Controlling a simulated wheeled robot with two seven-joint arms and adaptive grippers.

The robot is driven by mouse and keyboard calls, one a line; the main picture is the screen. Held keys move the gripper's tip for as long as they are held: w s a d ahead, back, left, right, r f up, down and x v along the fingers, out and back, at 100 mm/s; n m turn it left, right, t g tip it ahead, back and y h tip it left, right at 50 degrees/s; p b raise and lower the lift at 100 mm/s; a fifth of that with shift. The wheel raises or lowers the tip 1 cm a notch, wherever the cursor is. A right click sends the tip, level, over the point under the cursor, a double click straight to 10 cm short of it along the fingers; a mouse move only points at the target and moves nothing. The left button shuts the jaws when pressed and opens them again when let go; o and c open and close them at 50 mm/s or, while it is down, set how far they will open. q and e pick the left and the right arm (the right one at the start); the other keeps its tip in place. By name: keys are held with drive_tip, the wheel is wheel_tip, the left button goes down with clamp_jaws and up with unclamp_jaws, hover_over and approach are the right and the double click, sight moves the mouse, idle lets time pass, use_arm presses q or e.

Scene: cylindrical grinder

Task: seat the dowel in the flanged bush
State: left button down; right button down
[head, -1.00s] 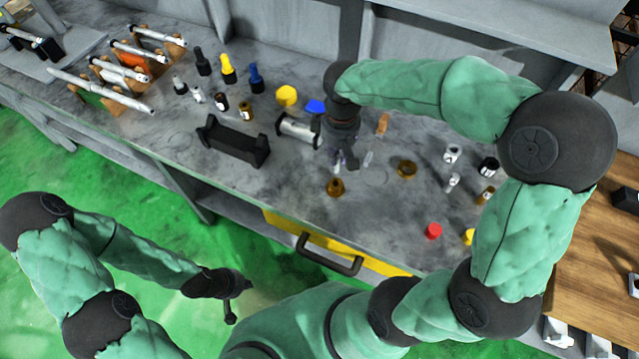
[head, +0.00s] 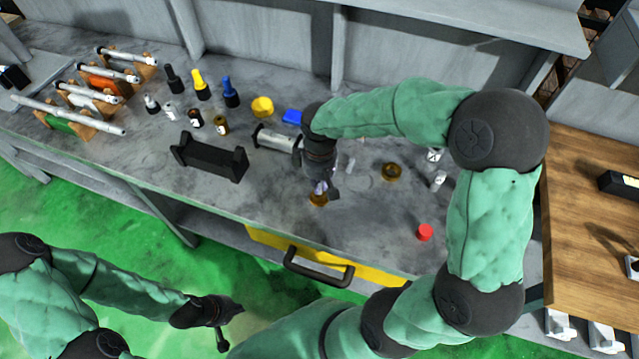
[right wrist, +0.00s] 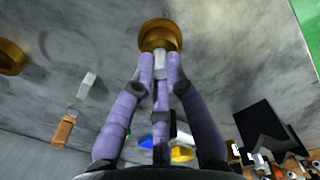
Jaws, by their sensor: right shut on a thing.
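A brass flanged bush (head: 318,200) stands on the grey bench, just under my right gripper (head: 323,186). In the right wrist view the bush (right wrist: 160,36) is at the top centre, right at the fingertips. My right gripper (right wrist: 161,75) has its purple fingers shut on a short pale grey dowel (right wrist: 161,62). The dowel's far end meets the bush's near side in the picture; I cannot tell whether it is inside the bore or above it. My left gripper (head: 218,318) hangs in front of the bench, far from the bush; its finger opening is unclear.
A red cap (head: 425,232) is near the front edge. A black cradle (head: 209,158) and a silver cylinder (head: 277,140) stand left of my right gripper.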

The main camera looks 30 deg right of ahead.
sight(320, 186)
drive_tip(key=c, duration=1.3)
unclamp_jaws()
drive_tip(key=shift+f, duration=0.1)
drive_tip(key=shift+o, duration=0.2)
wheel_tip(320, 186, up, 12)
drive_tip(key=p, duration=0.4)
drive_tip(key=shift+r, duration=0.2)
